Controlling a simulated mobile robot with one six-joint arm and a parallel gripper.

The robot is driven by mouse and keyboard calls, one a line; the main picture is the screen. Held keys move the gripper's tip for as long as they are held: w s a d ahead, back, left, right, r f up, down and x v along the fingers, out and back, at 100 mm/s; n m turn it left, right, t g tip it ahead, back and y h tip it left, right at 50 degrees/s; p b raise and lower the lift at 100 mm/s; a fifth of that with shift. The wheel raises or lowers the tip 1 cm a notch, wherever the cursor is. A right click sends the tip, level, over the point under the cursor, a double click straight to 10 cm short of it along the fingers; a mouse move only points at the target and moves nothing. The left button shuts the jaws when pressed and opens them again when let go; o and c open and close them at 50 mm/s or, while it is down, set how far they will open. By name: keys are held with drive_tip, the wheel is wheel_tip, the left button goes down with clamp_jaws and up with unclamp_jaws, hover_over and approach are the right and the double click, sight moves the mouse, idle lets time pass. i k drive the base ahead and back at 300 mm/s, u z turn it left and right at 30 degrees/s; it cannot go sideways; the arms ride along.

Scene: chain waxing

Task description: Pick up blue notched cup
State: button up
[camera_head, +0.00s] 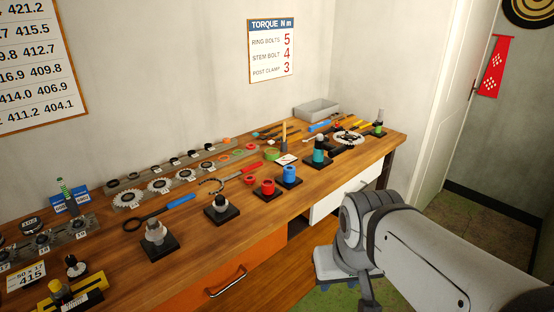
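A small blue cup (289,175) stands upright on a dark square base near the front edge of the wooden bench. Its notch is too small to make out. A red cup (267,188) on a similar base stands just to its left. My arm comes in from the lower right and its joint stands in front of the bench, to the right of and below the blue cup. My gripper's fingers cannot be seen in this view. Nothing touches the blue cup.
The wooden bench (190,226) is crowded. A grey tray (316,110) is at the back.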

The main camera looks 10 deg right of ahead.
sight(289, 169)
drive_tip(key=z, duration=0.05)
drive_tip(key=i, duration=1)
drive_tip(key=u, duration=0.05)
